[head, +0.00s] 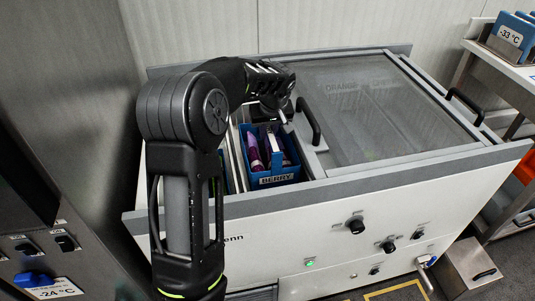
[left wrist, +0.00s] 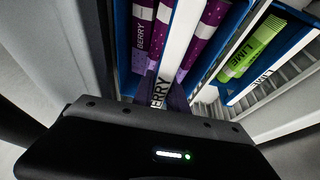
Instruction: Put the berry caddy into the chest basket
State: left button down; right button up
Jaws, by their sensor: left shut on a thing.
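The blue berry caddy (head: 277,180), labelled BERRY, is in the open left part of the chest freezer (head: 290,215). It holds purple lolly packs and looks roughly level. My left gripper (head: 284,118) is above its rear part, shut on the caddy. Pale basket bars (left wrist: 292,74) show beside the caddies. Whether the caddy's base touches the basket floor is hidden. My right gripper is out of view.
A blue caddy with green LIME packs (left wrist: 238,58) stands close beside the berry caddy. The sliding glass lid (head: 385,105) with a black handle (head: 308,122) covers the chest's right part. A shelf with another blue caddy (head: 510,35) stands at the far right.

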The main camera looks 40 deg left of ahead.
aim_at(268, 148)
pick_arm(q)
jog(key=shift+f, duration=0.65)
notch_tip(268, 148, down, 5)
jog(key=shift+w+f, duration=0.1)
jog(key=shift+f+b, duration=0.55)
jog(key=shift+b, duration=0.2)
jog(key=c, duration=1.3)
grip_release()
